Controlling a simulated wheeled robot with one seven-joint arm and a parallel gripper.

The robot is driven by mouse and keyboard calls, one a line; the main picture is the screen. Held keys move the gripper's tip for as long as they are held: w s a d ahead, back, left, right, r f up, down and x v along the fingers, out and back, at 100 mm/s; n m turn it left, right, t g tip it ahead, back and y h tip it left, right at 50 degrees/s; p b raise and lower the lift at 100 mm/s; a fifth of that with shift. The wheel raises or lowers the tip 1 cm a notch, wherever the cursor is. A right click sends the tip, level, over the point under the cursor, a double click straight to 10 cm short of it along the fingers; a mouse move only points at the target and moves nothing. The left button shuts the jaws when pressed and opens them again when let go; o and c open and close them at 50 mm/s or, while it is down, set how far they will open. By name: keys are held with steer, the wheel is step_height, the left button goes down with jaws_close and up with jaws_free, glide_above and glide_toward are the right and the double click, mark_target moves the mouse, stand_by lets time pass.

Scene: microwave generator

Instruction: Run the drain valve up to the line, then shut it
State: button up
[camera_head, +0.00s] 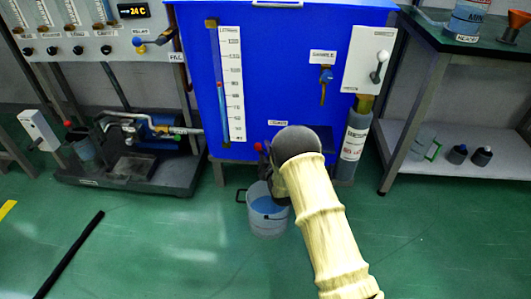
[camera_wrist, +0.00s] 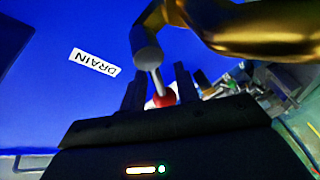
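The drain valve's lever (camera_wrist: 158,82) ends in a red knob (camera_wrist: 164,98), seen in the wrist view below the DRAIN label (camera_wrist: 95,63). My gripper (camera_wrist: 158,90) has its fingers apart on either side of the knob, with a gap visible on the left. In the head view, my arm hides most of the valve and the gripper; a bit of red (camera_head: 258,147) shows beside it. A clear bucket (camera_head: 267,225) stands on the floor below, with blue liquid (camera_head: 266,205) visible in it. Its line cannot be made out.
The blue tank (camera_head: 285,75) carries a sight tube (camera_head: 220,110) with a red mark and a scale (camera_head: 232,85). A second valve (camera_head: 325,80) sits higher. A pump unit (camera_head: 140,150) stands left, a shelved table (camera_head: 465,160) right.

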jaws_close()
steer(key=shift+a+n+p, duration=0.1)
steer(key=shift+n+p, duration=0.3)
steer(key=shift+p, duration=0.1)
steer(key=shift+a+f+n+g+p, duration=0.1)
steer(key=shift+f+n+g+p, duration=0.1)
steer(key=shift+n+g+p, duration=0.35)
steer(key=shift+w+f+n+h, duration=0.1)
steer(key=shift+f+n+h, duration=0.2)
steer(key=shift+n+h, duration=0.15)
jaws_free()
steer(key=shift+p, duration=0.3)
